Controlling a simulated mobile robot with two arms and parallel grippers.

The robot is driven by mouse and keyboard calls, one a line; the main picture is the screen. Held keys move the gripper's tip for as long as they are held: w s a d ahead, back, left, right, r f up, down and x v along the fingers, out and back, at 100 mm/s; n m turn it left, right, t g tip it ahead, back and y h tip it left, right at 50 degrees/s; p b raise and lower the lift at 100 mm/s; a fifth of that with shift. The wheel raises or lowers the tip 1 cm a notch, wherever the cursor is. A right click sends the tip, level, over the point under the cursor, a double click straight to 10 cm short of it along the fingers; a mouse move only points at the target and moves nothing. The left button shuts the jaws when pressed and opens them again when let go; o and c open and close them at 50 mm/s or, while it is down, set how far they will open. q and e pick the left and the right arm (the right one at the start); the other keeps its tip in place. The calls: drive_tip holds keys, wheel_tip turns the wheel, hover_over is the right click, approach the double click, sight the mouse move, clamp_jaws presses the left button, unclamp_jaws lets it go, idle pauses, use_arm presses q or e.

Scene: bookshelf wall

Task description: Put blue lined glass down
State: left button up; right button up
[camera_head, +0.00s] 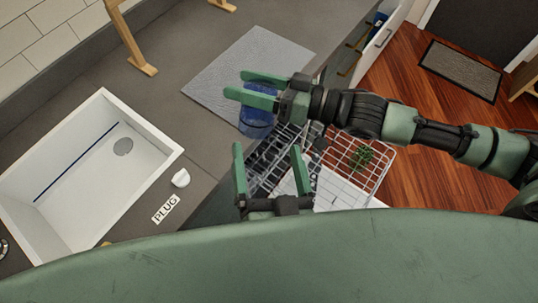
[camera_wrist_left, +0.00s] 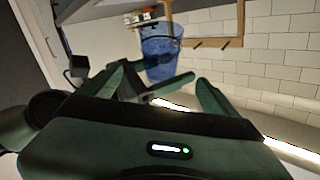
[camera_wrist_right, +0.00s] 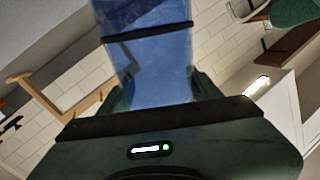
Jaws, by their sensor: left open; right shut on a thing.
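The blue lined glass (camera_head: 257,122) is see-through blue with a dark band. My right gripper (camera_head: 236,84) is shut on it, and the glass shows between its fingers in the right wrist view (camera_wrist_right: 150,65). In the head view it appears near the lower corner of the grey mat (camera_head: 232,72); I cannot tell whether it touches the counter. My left gripper (camera_head: 267,149) is open and empty, below the glass in the picture. The glass also shows beyond the left fingers in the left wrist view (camera_wrist_left: 160,52).
A white sink (camera_head: 82,165) is set in the dark counter (camera_head: 180,80) at left. A white plug (camera_head: 181,178) and a PLUG label (camera_head: 165,210) lie beside it. A wire dish rack (camera_head: 370,180) stands out past the counter edge. Much of the mat is clear.

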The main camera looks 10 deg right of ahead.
sight(262, 117)
use_arm(q)
drive_tip(key=w, duration=1.2)
drive_tip(key=shift+s, duration=0.1)
drive_tip(key=c, duration=1.2)
clamp_jaws()
use_arm(e)
drive_tip(key=o, duration=1.4)
